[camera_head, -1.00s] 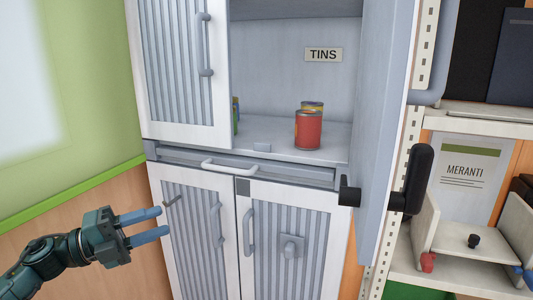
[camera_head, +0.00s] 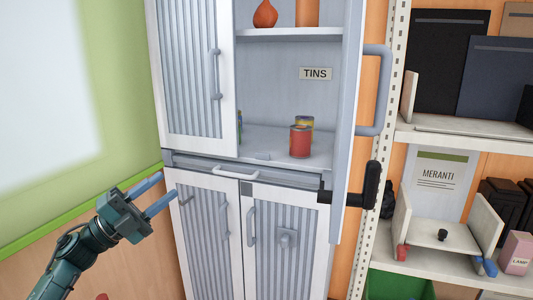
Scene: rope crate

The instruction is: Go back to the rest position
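My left gripper (camera_head: 160,194) is at the lower left of the head view. Its two blue fingers are spread apart with nothing between them, in front of the green and wood-coloured wall and left of the cabinet. The white cabinet (camera_head: 200,172) has its upper right door (camera_head: 347,150) standing open. My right gripper does not show.
Inside the cabinet, a red tin (camera_head: 300,141) and a yellow tin (camera_head: 305,122) stand below a TINS label (camera_head: 316,74). A black handle-like part (camera_head: 370,185) is by the open door. Shelves (camera_head: 450,128) with folders and a MERANTI sign (camera_head: 439,180) are at the right.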

